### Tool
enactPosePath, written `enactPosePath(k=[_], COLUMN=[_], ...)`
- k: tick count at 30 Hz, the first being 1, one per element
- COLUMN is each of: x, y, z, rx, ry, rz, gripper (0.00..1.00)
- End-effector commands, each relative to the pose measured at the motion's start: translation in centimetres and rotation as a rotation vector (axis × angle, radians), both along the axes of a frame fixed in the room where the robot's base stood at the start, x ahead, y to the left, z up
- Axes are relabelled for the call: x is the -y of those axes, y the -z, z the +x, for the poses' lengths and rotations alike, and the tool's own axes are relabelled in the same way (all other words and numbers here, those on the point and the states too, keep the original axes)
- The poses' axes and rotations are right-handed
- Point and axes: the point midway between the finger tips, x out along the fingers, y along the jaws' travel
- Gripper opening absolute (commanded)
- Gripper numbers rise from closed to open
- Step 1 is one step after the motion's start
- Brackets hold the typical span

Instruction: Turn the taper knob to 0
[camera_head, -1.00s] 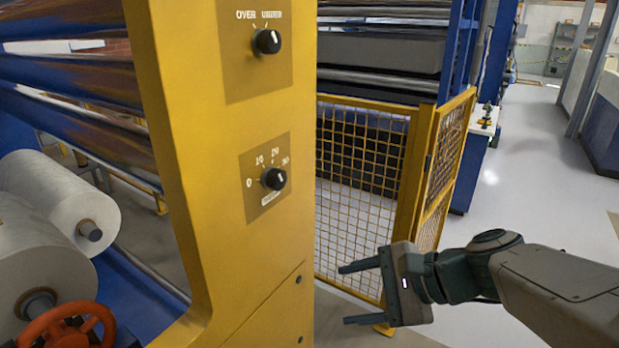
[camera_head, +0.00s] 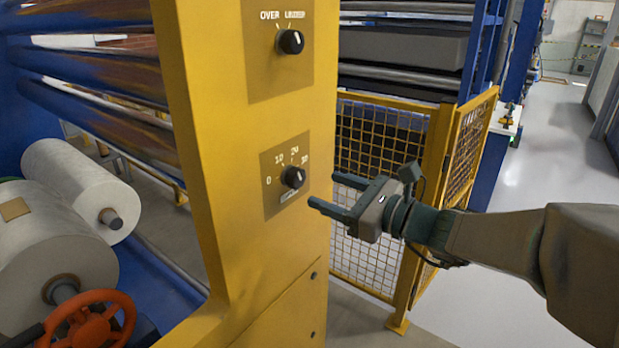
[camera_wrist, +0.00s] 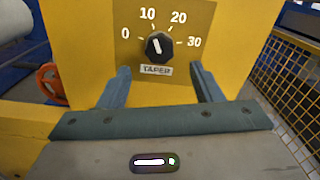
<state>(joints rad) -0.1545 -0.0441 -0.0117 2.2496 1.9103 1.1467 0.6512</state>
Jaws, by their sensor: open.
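The taper knob (camera_head: 293,177) is a black round knob on a brown plate (camera_head: 272,205) on the yellow machine post. In the wrist view the knob (camera_wrist: 159,47) sits above its TAPER label (camera_wrist: 156,70), with marks 0, 10, 20 and 30 around it. Its white line tilts up and left, roughly toward 10. My gripper (camera_head: 332,193) is open and empty, to the right of the knob in the head view and apart from it. In the wrist view my gripper's fingertips (camera_wrist: 160,68) lie left and right of the knob, a little below it.
A second black knob (camera_head: 290,41) is higher on the same yellow post (camera_head: 235,240). A yellow mesh guard (camera_head: 385,140) stands behind my gripper. An orange handwheel (camera_head: 90,322) and white rolls (camera_head: 80,190) are at the left. Open floor (camera_head: 560,160) lies at the right.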

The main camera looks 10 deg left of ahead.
Motion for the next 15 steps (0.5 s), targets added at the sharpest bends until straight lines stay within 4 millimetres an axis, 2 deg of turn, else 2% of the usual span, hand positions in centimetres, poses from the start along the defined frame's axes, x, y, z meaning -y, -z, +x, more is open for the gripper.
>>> enactPosePath(k=[1, 6, 15], x=[-1.2, -3.8, -5.7], y=[-0.1, -0.1, 0.0], z=[0.3, 1.5, 2.3], rx=[-0.002, -0.001, 0.001], ry=[-0.006, -0.004, -0.002], rz=[0.000, 0.000, -0.001], gripper=[0.59, 0.59, 0.59])
